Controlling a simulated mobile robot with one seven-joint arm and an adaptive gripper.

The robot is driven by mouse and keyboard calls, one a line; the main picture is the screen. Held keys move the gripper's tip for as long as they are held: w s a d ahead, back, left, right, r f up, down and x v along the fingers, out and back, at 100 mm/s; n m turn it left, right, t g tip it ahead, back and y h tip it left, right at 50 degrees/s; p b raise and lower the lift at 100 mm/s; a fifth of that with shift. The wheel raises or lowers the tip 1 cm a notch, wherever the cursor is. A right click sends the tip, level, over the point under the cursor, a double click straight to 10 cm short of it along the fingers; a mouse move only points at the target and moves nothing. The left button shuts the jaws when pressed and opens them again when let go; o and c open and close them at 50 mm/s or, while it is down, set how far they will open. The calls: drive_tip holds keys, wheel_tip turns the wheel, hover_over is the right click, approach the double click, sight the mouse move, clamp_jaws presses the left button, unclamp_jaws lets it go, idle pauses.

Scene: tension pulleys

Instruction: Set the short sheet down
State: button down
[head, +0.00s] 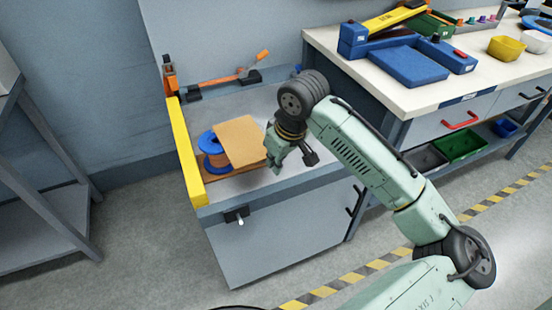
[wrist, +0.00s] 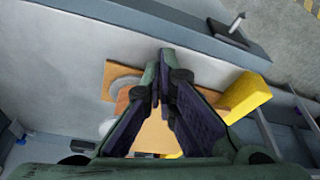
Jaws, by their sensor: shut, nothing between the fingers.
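A tan, flat sheet (head: 240,142), which looks like the short sheet, lies over part of a blue-rimmed spool (head: 213,150) on the grey cabinet top. In the wrist view the tan sheet (wrist: 154,136) shows partly between and behind my fingers. A longer brown board (head: 188,172) lies lower, under the spool and sheet; it also shows in the wrist view (wrist: 112,75). My gripper (head: 277,166) is at the sheet's right edge in the head view. Its fingers are shut and empty in the wrist view (wrist: 161,85). Whether they touch the sheet cannot be told.
A yellow bar (head: 188,150) edges the cabinet top's left side. An orange-handled tool (head: 225,78) stands along the back. The grey cabinet top (head: 250,98) is bare behind the sheet. A workbench (head: 400,98) with blue trays stands at the right.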

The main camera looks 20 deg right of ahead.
sight(266, 156)
drive_tip(key=shift+w, duration=0.1)
drive_tip(key=w, duration=0.1)
drive_tip(key=w+a, duration=0.1)
drive_tip(key=w, duration=0.1)
drive_tip(key=shift+a, duration=0.2)
drive_tip(key=shift+d, duration=0.1)
idle(0.5)
